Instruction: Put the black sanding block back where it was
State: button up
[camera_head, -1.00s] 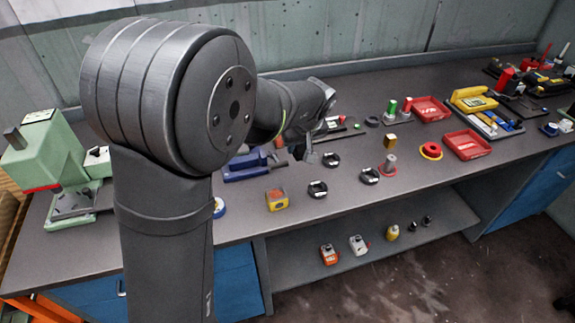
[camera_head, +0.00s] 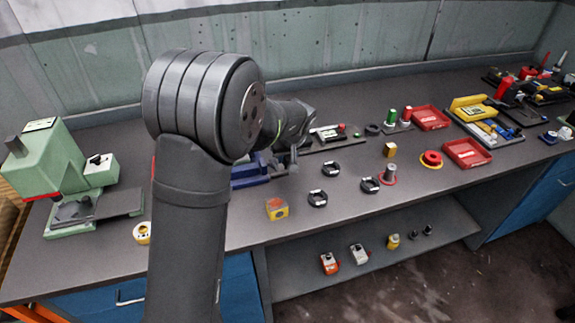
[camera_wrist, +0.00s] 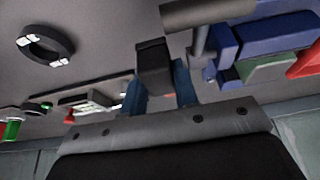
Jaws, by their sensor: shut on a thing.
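The black sanding block (camera_wrist: 154,66) is held between the blue fingertips of my gripper (camera_wrist: 160,84) in the wrist view. My gripper is shut on it. In the head view my gripper (camera_head: 293,160) is small and partly hidden by my arm, above the bench beside the blue vise (camera_head: 249,173). I cannot make out the block there. The vise also shows in the wrist view (camera_wrist: 270,38), close to the right of the block. The frames do not show clearly whether the block touches anything below.
Black rings with white marks (camera_head: 331,169) and a yellow block (camera_head: 277,209) lie in front of my gripper. A tray with small parts (camera_head: 329,135) is behind it. A green machine (camera_head: 62,170) stands at the left. Red trays (camera_head: 466,153) are at the right.

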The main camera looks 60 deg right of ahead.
aim_at(287, 165)
jog(key=shift+f, duration=2)
jog(key=shift+f, duration=0.1)
jog(key=o, duration=0.7)
jog(key=shift+c, duration=0.2)
jog(key=v, duration=1.2)
jog(key=shift+w, duration=0.1)
